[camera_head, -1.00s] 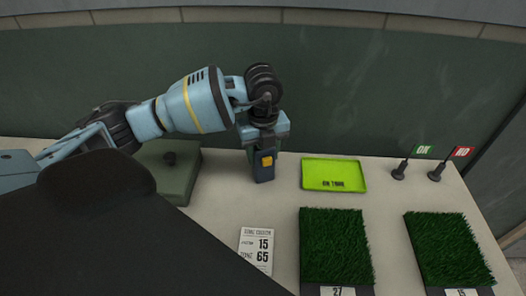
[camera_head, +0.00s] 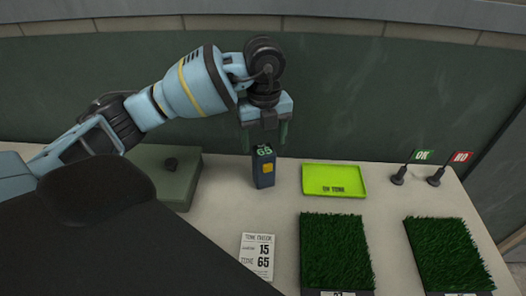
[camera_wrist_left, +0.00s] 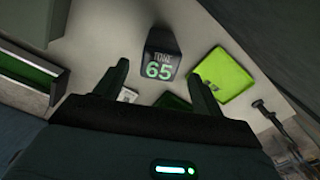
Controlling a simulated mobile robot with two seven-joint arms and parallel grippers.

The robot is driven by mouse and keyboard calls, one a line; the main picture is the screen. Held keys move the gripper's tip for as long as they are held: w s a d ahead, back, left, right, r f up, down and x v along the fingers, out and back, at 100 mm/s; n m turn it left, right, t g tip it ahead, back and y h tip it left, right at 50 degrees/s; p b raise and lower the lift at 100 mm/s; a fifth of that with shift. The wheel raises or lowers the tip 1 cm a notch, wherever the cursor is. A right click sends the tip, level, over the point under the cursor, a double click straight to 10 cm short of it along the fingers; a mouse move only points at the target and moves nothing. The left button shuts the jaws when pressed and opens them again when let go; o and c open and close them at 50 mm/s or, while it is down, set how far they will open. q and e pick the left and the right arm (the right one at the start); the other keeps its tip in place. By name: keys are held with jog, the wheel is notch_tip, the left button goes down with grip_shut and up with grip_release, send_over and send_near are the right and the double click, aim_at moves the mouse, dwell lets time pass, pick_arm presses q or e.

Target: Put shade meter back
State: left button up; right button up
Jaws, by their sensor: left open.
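The shade meter (camera_head: 263,170) is a dark blue-grey block with an orange-yellow button and a green "65" on its top. It stands upright on the table, left of the green tray. In the left wrist view its top display (camera_wrist_left: 160,67) reads "TONE 65". My left gripper (camera_head: 265,137) is open just above the meter, with its fingers pointing down. In the left wrist view the two fingertips are apart, with the display seen beyond and between them. My right gripper does not show.
A bright green tray (camera_head: 334,180) marked "ON TONE" lies right of the meter. Turf samples (camera_head: 335,250) (camera_head: 446,252), a card (camera_head: 257,256) reading 15 and 65, OK (camera_head: 423,155) and NO (camera_head: 462,157) flags, and a green box (camera_head: 165,178) share the pale table. A wall stands behind.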

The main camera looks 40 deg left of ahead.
pick_arm(q)
jog(key=shift+r, duration=2.55)
